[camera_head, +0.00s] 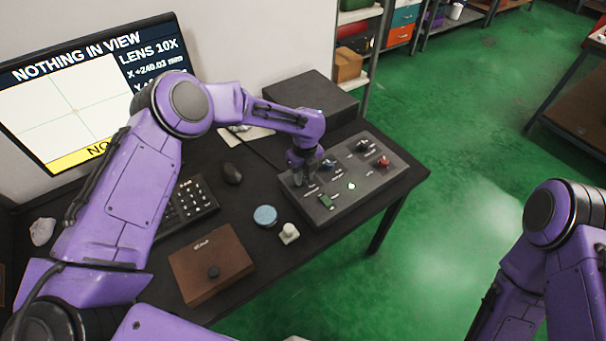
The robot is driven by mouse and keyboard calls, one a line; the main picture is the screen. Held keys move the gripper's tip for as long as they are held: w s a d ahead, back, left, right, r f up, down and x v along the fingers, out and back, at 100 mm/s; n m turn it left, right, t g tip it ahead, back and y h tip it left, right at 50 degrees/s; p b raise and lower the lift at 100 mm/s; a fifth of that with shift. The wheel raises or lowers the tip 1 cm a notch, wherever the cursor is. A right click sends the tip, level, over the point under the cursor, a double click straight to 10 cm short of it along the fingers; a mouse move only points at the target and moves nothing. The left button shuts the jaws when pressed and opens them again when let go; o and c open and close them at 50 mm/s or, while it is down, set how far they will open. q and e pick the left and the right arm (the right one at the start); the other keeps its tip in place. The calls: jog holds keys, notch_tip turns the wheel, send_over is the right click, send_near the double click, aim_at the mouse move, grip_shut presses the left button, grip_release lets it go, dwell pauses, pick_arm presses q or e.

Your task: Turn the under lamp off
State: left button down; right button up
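A dark grey control box (345,208) lies on the right part of the black table. Its top carries a red knob (383,162), a blue-topped knob (362,146), another blue-topped knob (328,165), a green rocker-like switch (325,201) and a small lit greenish-white light (351,186). Labels are too small to read, so I cannot tell which control is the under lamp's. My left gripper (299,178) points down at the box's left part; its fingers are small and dark, and whether they touch a control is unclear. My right arm shows at the right edge, its gripper out of view.
A monitor (75,110) reads "NOTHING IN VIEW". A keypad (190,203), a mouse (232,173), a blue round disc (265,215), a small whitish piece (289,233) and a brown box (212,264) lie on the table. A dark case (312,95) stands behind the control box.

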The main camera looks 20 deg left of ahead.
pick_arm(q)
jog(key=shift+n, duration=0.4)
jog(key=n, duration=0.4)
jog(key=shift+a, duration=0.1)
jog(key=n+p, duration=0.1)
jog(key=n, duration=1)
jog(key=shift+s+f+p, duration=0.1)
jog(key=shift+p, duration=0.2)
jog(key=n, duration=0.5)
jog(key=shift+s+h, duration=0.1)
jog(key=shift+h, duration=0.2)
jog(key=shift+f, duration=0.1)
jog(key=c, duration=0.9)
grip_release()
jog(key=shift+o, duration=0.2)
